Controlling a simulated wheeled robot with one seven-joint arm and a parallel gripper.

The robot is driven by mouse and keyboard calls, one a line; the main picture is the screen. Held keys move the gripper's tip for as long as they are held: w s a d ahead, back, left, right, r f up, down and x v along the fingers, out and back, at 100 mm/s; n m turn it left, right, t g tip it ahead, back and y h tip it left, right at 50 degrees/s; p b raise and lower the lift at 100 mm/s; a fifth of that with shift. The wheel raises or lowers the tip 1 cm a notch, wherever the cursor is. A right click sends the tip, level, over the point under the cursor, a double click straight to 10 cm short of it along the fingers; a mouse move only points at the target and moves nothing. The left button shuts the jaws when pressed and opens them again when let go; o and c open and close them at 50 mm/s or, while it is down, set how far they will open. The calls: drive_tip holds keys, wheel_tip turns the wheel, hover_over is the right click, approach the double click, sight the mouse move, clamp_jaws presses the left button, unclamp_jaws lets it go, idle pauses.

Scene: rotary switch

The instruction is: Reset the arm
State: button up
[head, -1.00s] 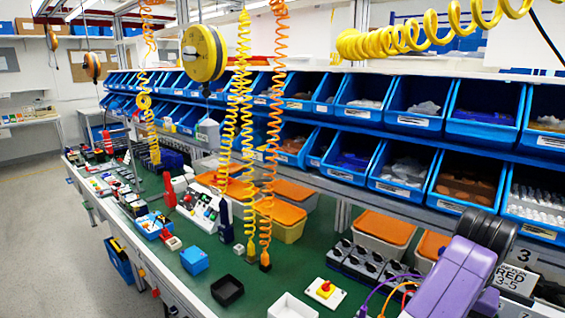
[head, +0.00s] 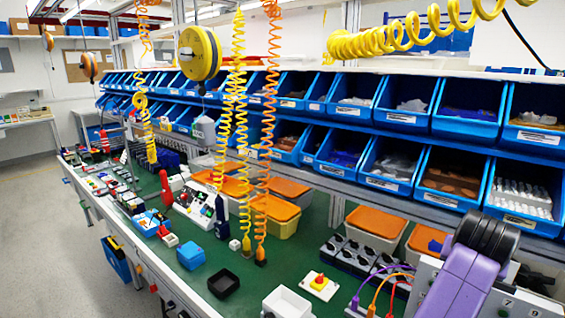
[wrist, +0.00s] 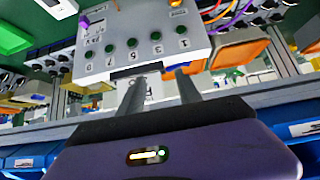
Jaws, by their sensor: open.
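My gripper (wrist: 159,80) shows in the wrist view with its two grey fingers apart and nothing between them. The fingertips lie over the lower edge of a light grey panel box (wrist: 142,28), which has a row of green round buttons with numbers. I cannot tell whether they touch it. In the head view my purple arm is at the lower right and hides part of this box (head: 424,275); the fingers are hidden there. A small white switch box with a red and yellow knob (head: 320,284) stands on the green bench, left of my arm.
The green bench (head: 265,275) also holds a black tray (head: 223,283), a white bin (head: 287,303), a blue box (head: 191,256) and black socket blocks (head: 352,257). Blue bins (head: 465,110) line the back. Yellow and orange coiled cords (head: 262,150) hang over the bench. Coloured cables (head: 377,290) run beside my arm.

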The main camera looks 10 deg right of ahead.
wheel_tip(320, 180, up, 6)
drive_tip(key=n+t+h+b, duration=0.2)
drive_tip(key=n+t+h, duration=0.2)
drive_tip(key=t+h, duration=0.15)
drive_tip(key=s+a+f+n+t+y+b, duration=0.1)
drive_tip(key=a+n+t+y, duration=0.1)
drive_tip(key=a+n+t, duration=0.35)
drive_tip(key=s+a+f+n+t+y+b, duration=0.1)
drive_tip(key=s+a+f+n+t+y, duration=0.1)
drive_tip(key=s+a+f+y, duration=0.45)
drive_tip(key=s+a+f+n+t+y+b, duration=0.2)
drive_tip(key=s+a+f, duration=0.25)
drive_tip(key=a, duration=0.55)
drive_tip(key=s+a+f+m+g+b, duration=0.1)
drive_tip(key=s+a+f, duration=0.2)
drive_tip(key=s, duration=0.5)
drive_tip(key=s+a+f+m+g+y+b, duration=0.1)
drive_tip(key=s+a+f+g, duration=0.1)
drive_tip(key=s+f, duration=0.3)
drive_tip(key=s+a+f+m+g+y+b, duration=0.1)
drive_tip(key=s+a+f, duration=0.4)
drive_tip(key=s, duration=0.7)
drive_tip(key=shift+g+b, duration=0.35)
drive_tip(key=shift+g, duration=0.35)
drive_tip(key=shift+f, duration=0.1)
